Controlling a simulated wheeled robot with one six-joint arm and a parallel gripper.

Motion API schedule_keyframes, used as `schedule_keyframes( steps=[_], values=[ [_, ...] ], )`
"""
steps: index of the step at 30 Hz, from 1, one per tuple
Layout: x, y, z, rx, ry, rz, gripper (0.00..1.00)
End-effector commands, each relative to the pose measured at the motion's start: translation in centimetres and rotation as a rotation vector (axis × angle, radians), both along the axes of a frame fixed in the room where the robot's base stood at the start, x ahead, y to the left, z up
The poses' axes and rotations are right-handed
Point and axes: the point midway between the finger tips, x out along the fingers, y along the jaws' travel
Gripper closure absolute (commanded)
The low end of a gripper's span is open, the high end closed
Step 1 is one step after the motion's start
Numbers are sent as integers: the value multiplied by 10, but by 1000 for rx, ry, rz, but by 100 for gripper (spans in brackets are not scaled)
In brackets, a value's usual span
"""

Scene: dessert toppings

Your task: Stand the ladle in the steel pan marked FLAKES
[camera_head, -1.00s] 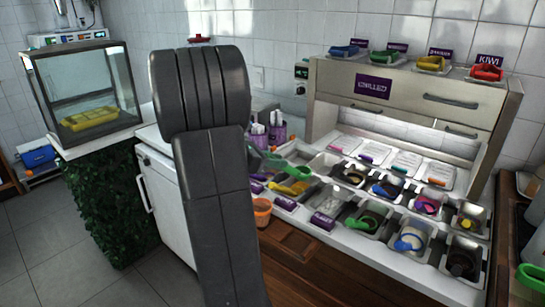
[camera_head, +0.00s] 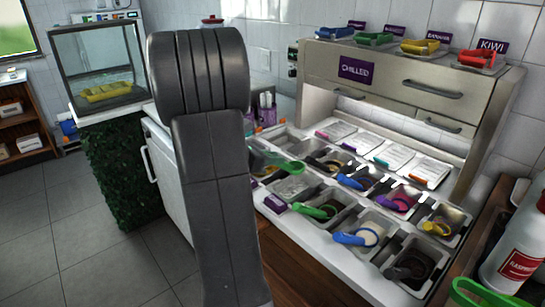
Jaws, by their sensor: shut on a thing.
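A green ladle (camera_head: 290,165) juts out from behind my dark grey arm, above the left part of the topping counter. Its bright green end points right, and a duller grey-green part reaches back behind the arm. My gripper is hidden behind the arm, so its hold on this ladle cannot be seen. Several steel pans are sunk in the counter, including one with greyish contents (camera_head: 291,190) just below the ladle. I cannot read FLAKES on any label. A purple label (camera_head: 275,204) at the counter's front left is turned too far to read.
Other pans hold ladles with green (camera_head: 312,211), blue (camera_head: 352,239) and yellow (camera_head: 437,227) handles. A chilled cabinet (camera_head: 400,82) stands behind the counter. A glass case (camera_head: 98,70) is at left. A white bottle (camera_head: 513,255) stands at right. Floor is clear at left.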

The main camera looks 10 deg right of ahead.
Motion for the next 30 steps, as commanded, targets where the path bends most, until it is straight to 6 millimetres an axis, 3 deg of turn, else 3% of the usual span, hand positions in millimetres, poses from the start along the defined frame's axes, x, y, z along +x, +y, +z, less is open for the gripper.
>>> schedule_keyframes(
  steps=[18, 30],
  values=[
    [0, 0, -55, 0, 1, 0, 100],
    [0, 0, -64, 0, 0, 0, 100]
  ],
)
